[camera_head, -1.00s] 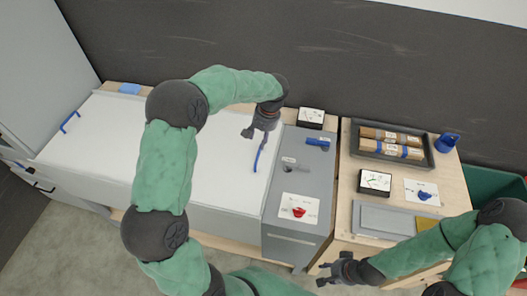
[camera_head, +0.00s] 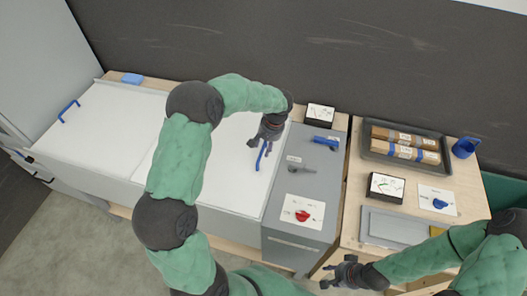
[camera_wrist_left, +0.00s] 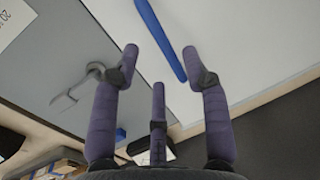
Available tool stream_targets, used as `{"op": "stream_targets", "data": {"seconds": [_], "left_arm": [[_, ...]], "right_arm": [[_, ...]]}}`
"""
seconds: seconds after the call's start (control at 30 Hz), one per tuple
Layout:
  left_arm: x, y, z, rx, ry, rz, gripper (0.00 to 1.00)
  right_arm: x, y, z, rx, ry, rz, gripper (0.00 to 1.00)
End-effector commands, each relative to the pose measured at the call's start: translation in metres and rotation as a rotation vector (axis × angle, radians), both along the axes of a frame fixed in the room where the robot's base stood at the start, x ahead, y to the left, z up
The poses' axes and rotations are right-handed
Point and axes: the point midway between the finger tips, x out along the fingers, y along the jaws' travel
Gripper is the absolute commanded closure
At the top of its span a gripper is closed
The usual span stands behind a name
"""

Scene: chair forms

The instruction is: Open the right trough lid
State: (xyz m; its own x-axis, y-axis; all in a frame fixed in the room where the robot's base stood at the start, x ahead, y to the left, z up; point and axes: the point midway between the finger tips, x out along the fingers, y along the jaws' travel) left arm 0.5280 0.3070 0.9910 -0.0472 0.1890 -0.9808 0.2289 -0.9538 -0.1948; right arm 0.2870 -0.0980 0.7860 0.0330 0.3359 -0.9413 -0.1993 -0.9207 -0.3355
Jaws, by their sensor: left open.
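The right trough lid (camera_head: 235,190) is a white panel lying flat and closed on the trough, partly hidden by my left arm. Its blue bar handle (camera_head: 259,162) stands near the lid's right edge. My left gripper (camera_head: 262,146) is open just above the handle's far end. In the left wrist view, the blue handle (camera_wrist_left: 160,38) runs lengthwise between the spread fingertips of the left gripper (camera_wrist_left: 161,52), with no clear contact. My right gripper (camera_head: 331,276) is empty and looks open, near the front edge of the right-hand table.
The left lid (camera_head: 100,130) with its blue handle (camera_head: 68,110) lies closed. Right of the trough, a grey panel (camera_head: 300,238) carries a red knob (camera_head: 303,216) and a grey lever (camera_head: 311,169). A dark tray (camera_head: 368,154) with wrapped rolls stands on the right-hand table.

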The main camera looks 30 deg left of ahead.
Motion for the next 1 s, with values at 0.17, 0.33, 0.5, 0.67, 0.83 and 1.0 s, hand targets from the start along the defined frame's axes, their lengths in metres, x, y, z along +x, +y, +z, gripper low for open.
{"op": "stream_targets", "data": {"seconds": [0.17, 0.33, 0.5, 0.67, 0.83, 1.0], "left_arm": [[-0.001, 0.005, -0.025, 0.001, 0.001, 0.0, 0.54], [-0.001, 0.007, -0.036, 0.0, -0.001, 0.0, 0.54], [-0.002, 0.008, -0.038, 0.0, -0.001, 0.0, 0.54], [-0.002, 0.008, -0.037, 0.0, -0.001, 0.0, 0.57], [-0.002, 0.008, -0.037, 0.0, -0.001, 0.0, 1.0], [-0.002, 0.008, -0.037, 0.0, -0.001, 0.0, 1.0]], "right_arm": [[0.0, 0.0, -0.003, 0.0, 0.0, 0.0, 0.6], [0.0, 0.0, -0.004, 0.0, 0.0, 0.0, 0.6], [0.0, 0.0, -0.004, 0.0, 0.0, 0.0, 0.6], [0.0, 0.0, -0.004, 0.0, 0.0, 0.0, 0.6], [0.0, 0.0, -0.004, 0.0, 0.0, 0.0, 0.6], [0.0, 0.0, -0.004, 0.0, 0.0, 0.0, 0.6]]}}
